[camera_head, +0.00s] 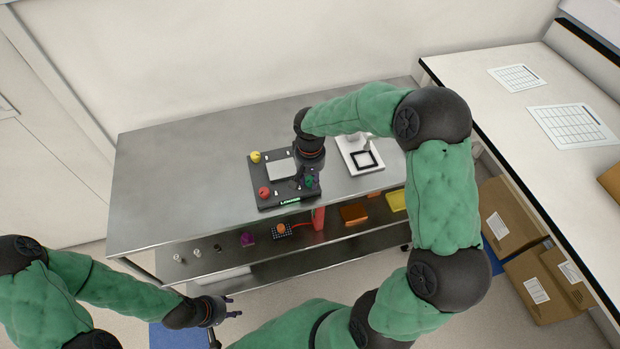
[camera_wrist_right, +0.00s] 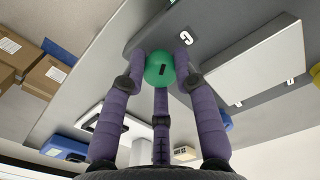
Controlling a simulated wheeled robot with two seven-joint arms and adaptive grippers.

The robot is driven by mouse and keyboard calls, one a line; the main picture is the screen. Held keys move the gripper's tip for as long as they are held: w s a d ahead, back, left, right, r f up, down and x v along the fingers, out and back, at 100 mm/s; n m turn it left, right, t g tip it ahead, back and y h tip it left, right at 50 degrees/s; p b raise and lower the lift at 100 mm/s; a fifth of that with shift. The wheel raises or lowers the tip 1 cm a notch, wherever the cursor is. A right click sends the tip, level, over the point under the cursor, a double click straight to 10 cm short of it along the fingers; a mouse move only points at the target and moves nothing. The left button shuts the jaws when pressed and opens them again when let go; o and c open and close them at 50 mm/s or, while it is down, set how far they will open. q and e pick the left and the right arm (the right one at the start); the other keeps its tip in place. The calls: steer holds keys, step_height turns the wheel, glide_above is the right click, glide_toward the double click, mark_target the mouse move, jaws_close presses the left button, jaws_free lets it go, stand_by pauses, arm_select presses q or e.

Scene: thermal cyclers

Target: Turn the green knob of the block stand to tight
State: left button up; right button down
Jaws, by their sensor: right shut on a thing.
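The block stand (camera_head: 263,199) is a dark flat base on the steel table, with a light grey block plate (camera_head: 282,168) in its middle. Its green knob (camera_head: 309,181) is at the near right corner, partly covered by my right gripper (camera_head: 304,180). In the right wrist view the green knob (camera_wrist_right: 160,68) has a dark slot mark and sits between the fingers of my right gripper (camera_wrist_right: 160,75), which is shut on it. A yellow knob (camera_head: 256,157) and a red knob (camera_head: 264,192) are on the stand's left side. My left gripper (camera_head: 232,314) is off the table, low at the left; its fingers are too small to judge.
A white device with a black square frame (camera_head: 362,160) stands right of the stand. The steel table (camera_head: 180,180) is clear on the left. A lower shelf holds small items, including an orange box (camera_head: 354,213). A white bench (camera_head: 500,110) and cardboard boxes (camera_head: 512,215) are at the right.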

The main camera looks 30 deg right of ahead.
mark_target(310, 179)
stand_by(0.4)
steer(key=c, duration=0.9)
jaws_free()
steer(key=shift+c, duration=0.2)
steer(key=shift+r, duration=0.1)
step_height(310, 179, up, 12)
steer(key=shift+f, duration=0.2)
